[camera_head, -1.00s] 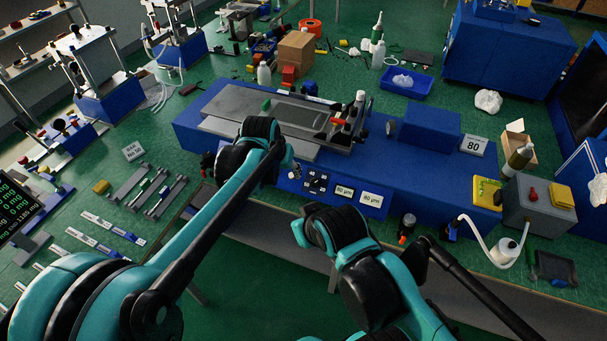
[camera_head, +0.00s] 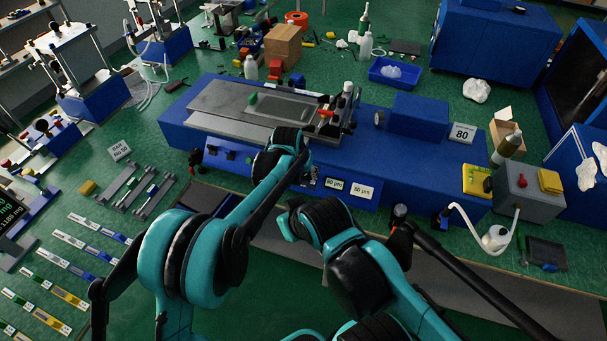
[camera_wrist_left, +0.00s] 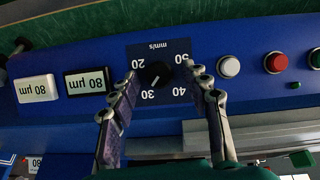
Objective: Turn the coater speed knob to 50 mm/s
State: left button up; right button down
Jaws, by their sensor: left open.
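The speed knob (camera_wrist_left: 155,74) is small, black and round on a dark square plate marked mm/s in the left wrist view, where the print is upside down. The plate carries 20, 30, 40 and 50; the knob's light pointer mark seems to face the 30. My left gripper (camera_wrist_left: 163,82) is open, one finger on each side of the knob, with gaps visible between fingertips and knob. In the head view the coater (camera_head: 440,181) is a long blue machine; my left arm reaches its front panel and mostly hides the knob and fingers. My right gripper is not in view.
Two 80 µm displays (camera_wrist_left: 88,82) sit beside the knob plate. On its other side are a white button (camera_wrist_left: 229,66), a red button (camera_wrist_left: 276,62) and a green one (camera_wrist_left: 315,58).

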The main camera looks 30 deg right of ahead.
pick_arm(q)
grip_shut()
